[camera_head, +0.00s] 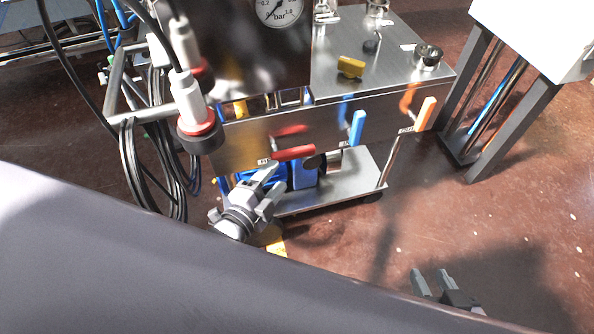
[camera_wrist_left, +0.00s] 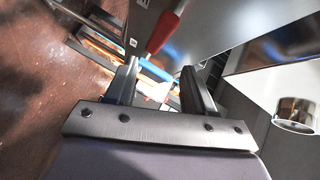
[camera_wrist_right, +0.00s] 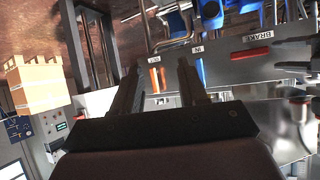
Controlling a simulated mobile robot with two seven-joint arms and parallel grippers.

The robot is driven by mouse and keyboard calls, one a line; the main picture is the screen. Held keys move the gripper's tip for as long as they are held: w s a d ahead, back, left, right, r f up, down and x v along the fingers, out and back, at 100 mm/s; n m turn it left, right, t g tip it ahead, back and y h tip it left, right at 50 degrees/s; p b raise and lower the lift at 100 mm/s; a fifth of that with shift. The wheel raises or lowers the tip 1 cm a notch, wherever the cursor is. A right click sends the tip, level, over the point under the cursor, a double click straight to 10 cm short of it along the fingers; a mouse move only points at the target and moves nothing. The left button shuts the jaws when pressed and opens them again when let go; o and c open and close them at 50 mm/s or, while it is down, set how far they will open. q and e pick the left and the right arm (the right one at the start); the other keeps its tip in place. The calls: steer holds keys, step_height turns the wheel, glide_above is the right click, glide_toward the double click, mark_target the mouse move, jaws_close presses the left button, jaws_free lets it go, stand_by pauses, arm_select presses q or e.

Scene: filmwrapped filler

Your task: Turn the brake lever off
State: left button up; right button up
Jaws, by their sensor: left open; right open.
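The red brake lever (camera_head: 293,152) sticks out from the front face of the metal cart, lying roughly level. It also shows in the right wrist view (camera_wrist_right: 250,54) beside a BRAKE label (camera_wrist_right: 258,37). In the left wrist view the red lever (camera_wrist_left: 165,32) appears just beyond the fingertips, roughly in line with the gap between them. My left gripper (camera_head: 268,178) is open and empty, just below and left of the lever in the head view. My right gripper (camera_head: 431,276) is open and empty, low at the right, well away from the cart.
A blue lever (camera_head: 357,128) and an orange lever (camera_head: 426,114) stand upright on the same front face, to the right. Hanging black cables (camera_head: 140,165) crowd the cart's left side. A grey-legged stand (camera_head: 505,125) is at the right. The floor between is clear.

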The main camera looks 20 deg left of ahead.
mark_target(296, 157)
arm_select(q)
steer(key=w+m+b, duration=0.1)
steer(key=w+d+f+m+t+b, duration=0.1)
steer(key=w, duration=0.1)
steer(key=w+f+m+b, duration=0.1)
steer(key=w+m+b, duration=0.1)
steer(key=shift+d+f+t, duration=0.15)
steer(key=shift+t, duration=0.15)
steer(key=shift+w+d+b, duration=0.2)
steer(key=shift+w+b, duration=0.05)
steer(key=shift+w, duration=0.7)
steer(key=shift+w+d+b, duration=0.2)
steer(key=shift+w+b, duration=0.1)
steer(key=shift+w, duration=0.7)
steer(key=shift+w+d+b, duration=0.2)
steer(key=shift+w+b, duration=0.05)
steer(key=shift+w, duration=0.7)
arm_select(e)
steer(key=shift+w+a+f+n+t+y, duration=0.2)
steer(key=shift+w+a+f, duration=0.1)
steer(key=shift+a+f, duration=0.25)
steer(key=shift+w+a+f+n+t+y, duration=0.1)
steer(key=shift+w+a+f+y, duration=0.2)
steer(key=shift+f, duration=0.4)
steer(key=shift+s, duration=0.1)
arm_select(q)
jaws_close()
